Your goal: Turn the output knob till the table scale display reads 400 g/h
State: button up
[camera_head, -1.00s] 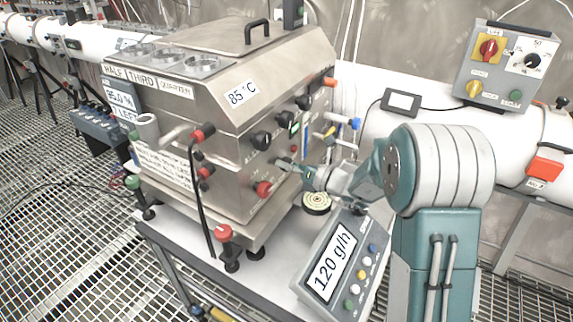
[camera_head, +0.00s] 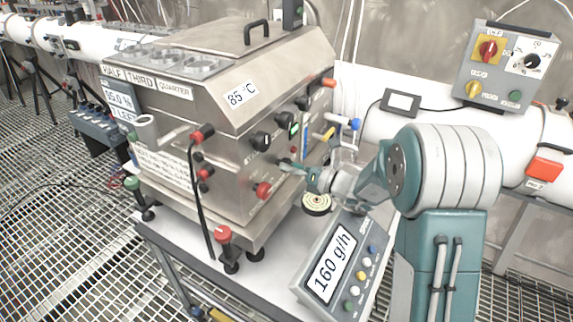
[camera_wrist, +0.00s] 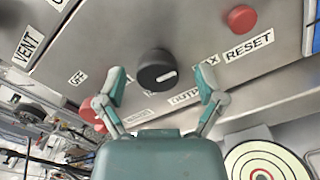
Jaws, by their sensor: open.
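The black output knob (camera_wrist: 153,72) is on the steel machine's front panel in the wrist view, with a partly hidden OUTPUT label beside it. Its white pointer line points to the right. My gripper (camera_wrist: 161,84) is open, with one teal fingertip on each side of the knob; I cannot tell whether they touch it. In the head view my gripper (camera_head: 297,167) is at the panel and largely hides the knob. The table scale (camera_head: 355,237) stands on the table in front of the machine, and its display (camera_head: 332,266) reads 160 g/h.
A red button (camera_wrist: 241,18) beside the RESET label is near the knob. The steel machine (camera_head: 215,110) carries other black and red knobs. A round cream-and-black disc (camera_head: 316,203) is below my gripper. A hose runs down the machine's left front.

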jog(key=v, duration=1)
jog(key=shift+d, duration=0.4)
jog(key=shift+s, duration=0.15)
jog(key=w+a+n, duration=0.2)
jog(key=a, duration=0.1)
jog(key=w+a+n, duration=0.2)
jog(key=a+n, duration=0.1)
jog(key=w+a+n, duration=0.2)
jog(key=a, duration=0.1)
jog(key=shift+a+n, duration=0.4)
jog(key=c, duration=1.1)
